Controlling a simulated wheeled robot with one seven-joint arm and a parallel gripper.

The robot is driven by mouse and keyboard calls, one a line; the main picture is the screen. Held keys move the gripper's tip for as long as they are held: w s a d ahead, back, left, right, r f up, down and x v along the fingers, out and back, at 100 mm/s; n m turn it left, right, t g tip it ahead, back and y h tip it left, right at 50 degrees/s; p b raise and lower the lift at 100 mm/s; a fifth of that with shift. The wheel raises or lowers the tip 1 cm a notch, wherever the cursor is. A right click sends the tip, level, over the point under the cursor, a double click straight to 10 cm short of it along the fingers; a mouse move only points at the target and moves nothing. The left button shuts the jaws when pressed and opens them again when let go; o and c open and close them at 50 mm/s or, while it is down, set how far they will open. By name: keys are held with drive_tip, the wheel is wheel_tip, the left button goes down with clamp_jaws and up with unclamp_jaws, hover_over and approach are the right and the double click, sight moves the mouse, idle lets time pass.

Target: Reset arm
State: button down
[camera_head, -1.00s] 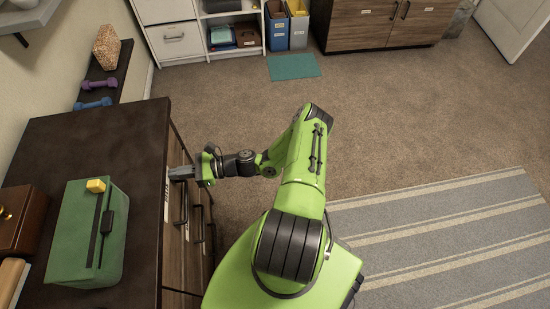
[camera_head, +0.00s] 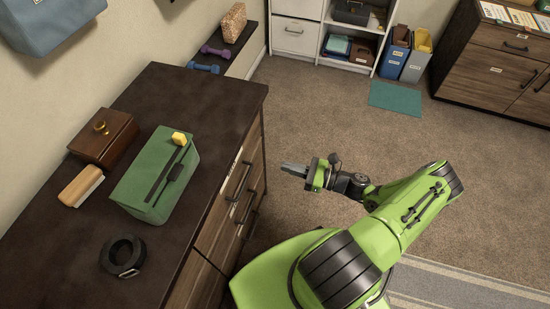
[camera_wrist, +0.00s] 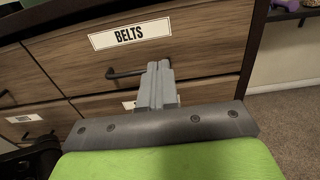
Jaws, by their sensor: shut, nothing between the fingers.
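My gripper (camera_head: 293,168) is shut and empty. In the head view it hangs over the carpet, to the right of the dark dresser (camera_head: 131,94), apart from its drawer fronts. In the wrist view my gripper (camera_wrist: 158,88) points at a wooden drawer front labelled BELTS (camera_wrist: 205,52). The fingers cover part of that drawer's dark handle (camera_wrist: 124,73). The drawers look shut.
Open carpet (camera_head: 310,110) lies beyond my arm.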

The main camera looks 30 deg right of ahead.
drive_tip(key=shift+s+d, duration=0.1)
drive_tip(key=s+a+r+n+g+h+p, duration=0.1)
drive_tip(key=a+r+n+g+h+p, duration=0.2)
drive_tip(key=r+n, duration=0.4)
drive_tip(key=s+a+r+n+g+h+p, duration=0.1)
drive_tip(key=s+r+n+g+h, duration=0.15)
drive_tip(key=r+n+g, duration=0.45)
drive_tip(key=a+r+n+g+h+p, duration=0.25)
drive_tip(key=r+n, duration=0.25)
drive_tip(key=r, duration=0.5)
drive_tip(key=s+a+r+n+t+h+p, duration=0.1)
drive_tip(key=s+r+n, duration=0.3)
drive_tip(key=r, duration=0.5)
drive_tip(key=s+a+r+n+t+h+p, duration=0.2)
drive_tip(key=s+r+n+t+h+p, duration=0.1)
drive_tip(key=s+r, duration=0.5)
drive_tip(key=shift+s+a+r+n+t+h+p, duration=0.3)
drive_tip(key=shift+s+r+n+t+h, duration=0.15)
drive_tip(key=shift+r+t, duration=0.3)
